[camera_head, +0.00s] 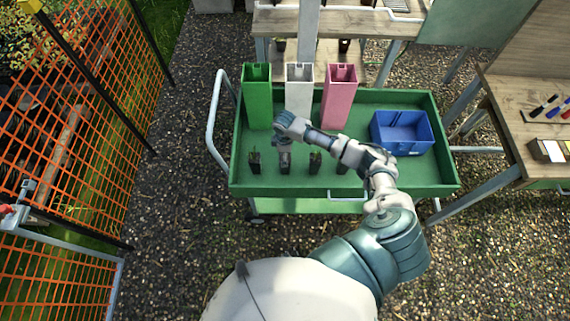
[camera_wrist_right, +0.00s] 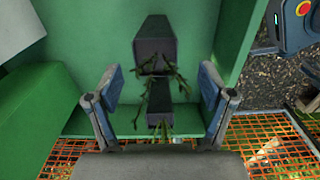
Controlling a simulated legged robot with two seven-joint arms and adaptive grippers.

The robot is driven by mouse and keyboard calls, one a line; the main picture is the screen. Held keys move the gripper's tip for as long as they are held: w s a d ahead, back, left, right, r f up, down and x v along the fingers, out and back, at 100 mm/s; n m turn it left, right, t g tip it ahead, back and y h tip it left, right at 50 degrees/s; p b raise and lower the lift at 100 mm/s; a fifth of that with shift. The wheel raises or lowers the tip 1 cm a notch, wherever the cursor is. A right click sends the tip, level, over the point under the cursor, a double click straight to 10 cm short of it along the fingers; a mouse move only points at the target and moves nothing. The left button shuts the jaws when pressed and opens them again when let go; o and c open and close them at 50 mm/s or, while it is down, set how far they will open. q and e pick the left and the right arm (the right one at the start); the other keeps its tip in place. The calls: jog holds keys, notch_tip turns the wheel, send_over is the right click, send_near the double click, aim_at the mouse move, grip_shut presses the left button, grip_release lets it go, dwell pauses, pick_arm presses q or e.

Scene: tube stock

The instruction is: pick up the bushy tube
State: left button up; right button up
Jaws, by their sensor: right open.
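Small dark tubes with green plants stand in a row in the green cart tray (camera_head: 330,180). The left-end tube (camera_head: 254,163) has a thin upright sprout. The second tube (camera_head: 285,167) is partly hidden beneath my right gripper (camera_head: 285,148); a third tube (camera_head: 315,165) stands to its right. In the right wrist view, my right gripper (camera_wrist_right: 158,98) is open, with a finger on each side of green fronds. The nearer tube (camera_wrist_right: 155,45) there has spreading, leafy growth; a farther tube (camera_wrist_right: 159,116) shows beyond it. Nothing is held. My left gripper is out of view.
Tall green (camera_head: 257,100), white (camera_head: 299,98) and pink (camera_head: 339,100) bins stand along the tray's back. A blue crate (camera_head: 402,148) sits at the right. My right forearm covers the row's right part. An orange mesh fence (camera_head: 60,130) stands left of the cart.

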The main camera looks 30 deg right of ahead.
send_over(283, 170)
jog(key=w+d, duration=0.1)
jog(key=f, duration=0.4)
jog(key=shift+w+d+b, duration=0.2)
jog(key=shift+b, duration=0.1)
jog(key=shift+d+f, duration=0.1)
jog(key=shift+f, duration=0.25)
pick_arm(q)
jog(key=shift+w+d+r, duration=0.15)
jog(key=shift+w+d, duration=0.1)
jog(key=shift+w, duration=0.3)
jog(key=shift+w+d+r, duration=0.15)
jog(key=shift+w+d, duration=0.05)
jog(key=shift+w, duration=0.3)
pick_arm(e)
jog(key=shift+d+f, duration=0.15)
jog(key=shift+d, duration=0.15)
jog(key=c, duration=0.8)
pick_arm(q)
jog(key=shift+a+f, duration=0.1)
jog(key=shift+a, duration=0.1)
pick_arm(e)
jog(key=shift+a, duration=0.3)
jog(key=c, duration=0.6)
